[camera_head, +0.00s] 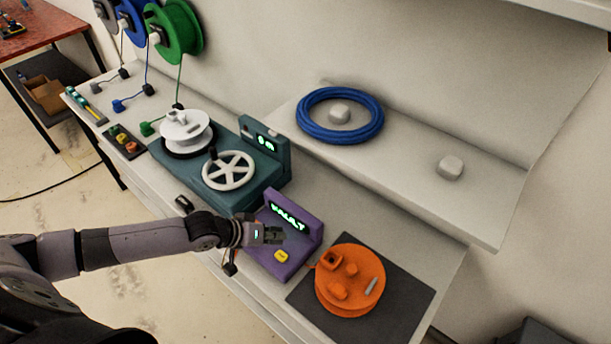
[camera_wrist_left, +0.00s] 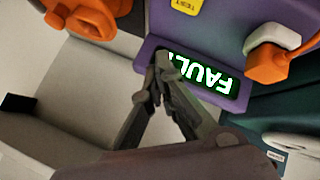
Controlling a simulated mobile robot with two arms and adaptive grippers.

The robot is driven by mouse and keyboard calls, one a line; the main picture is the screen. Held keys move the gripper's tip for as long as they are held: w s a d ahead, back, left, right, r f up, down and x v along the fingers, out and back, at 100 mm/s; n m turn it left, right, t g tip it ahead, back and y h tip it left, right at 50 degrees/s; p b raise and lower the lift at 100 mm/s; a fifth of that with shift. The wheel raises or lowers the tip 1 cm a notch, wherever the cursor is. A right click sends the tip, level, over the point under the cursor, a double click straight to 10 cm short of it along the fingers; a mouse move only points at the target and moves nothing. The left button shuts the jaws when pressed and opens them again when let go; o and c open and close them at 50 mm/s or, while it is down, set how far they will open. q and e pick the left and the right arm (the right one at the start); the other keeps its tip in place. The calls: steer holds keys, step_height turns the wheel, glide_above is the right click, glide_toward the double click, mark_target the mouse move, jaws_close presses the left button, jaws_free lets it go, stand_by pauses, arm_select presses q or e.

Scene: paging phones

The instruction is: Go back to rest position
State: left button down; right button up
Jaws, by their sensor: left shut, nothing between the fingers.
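My left gripper (camera_head: 272,235) is shut and empty in the head view, over the purple tester box (camera_head: 295,240). The tester's screen shows green letters, and a yellow button (camera_head: 281,256) sits on its front part. In the left wrist view the fingers (camera_wrist_left: 158,75) are together in front of the tester's screen (camera_wrist_left: 205,77), which reads "FAULT" upside down. I cannot tell whether the fingertips touch the box. The left arm reaches in from the left over the table's front edge. My right gripper is not in view.
An orange spool (camera_head: 350,280) lies on a dark mat (camera_head: 408,300) right of the tester. A teal winding machine (camera_head: 225,190) with a white handwheel stands to the left. A blue cable coil (camera_head: 340,116) lies on the raised shelf (camera_head: 420,175).

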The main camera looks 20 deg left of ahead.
arm_select(q)
steer(key=s+d+r+m+g, duration=0.1)
steer(key=s+d+m, duration=0.1)
steer(key=s+d, duration=0.3)
steer(key=s+d+r+m, duration=0.1)
steer(key=s+d+m, duration=0.15)
steer(key=d, duration=0.55)
steer(key=s+a+r+n+g+y, duration=0.1)
steer(key=s+a+y, duration=0.2)
steer(key=s+a, duration=0.25)
steer(key=s+a+r+g+y, duration=0.1)
steer(key=s+a+g+y, duration=0.1)
steer(key=s+a, duration=0.4)
steer(key=s+d+f+g+b, duration=0.1)
steer(key=s+f+b, duration=0.15)
steer(key=f, duration=1.45)
steer(key=s+f+b, duration=0.1)
steer(key=f+b, duration=0.2)
steer(key=f, duration=1.3)
steer(key=s+a+f+b, duration=0.1)
steer(key=s+f+b, duration=0.1)
steer(key=s+f, duration=0.6)
steer(key=s+a+f+g+b, duration=0.1)
steer(key=s+f+b, duration=0.2)
steer(key=s+f, duration=0.5)
step_height(320, 180, down, 4)
steer(key=shift+a+y, duration=0.3)
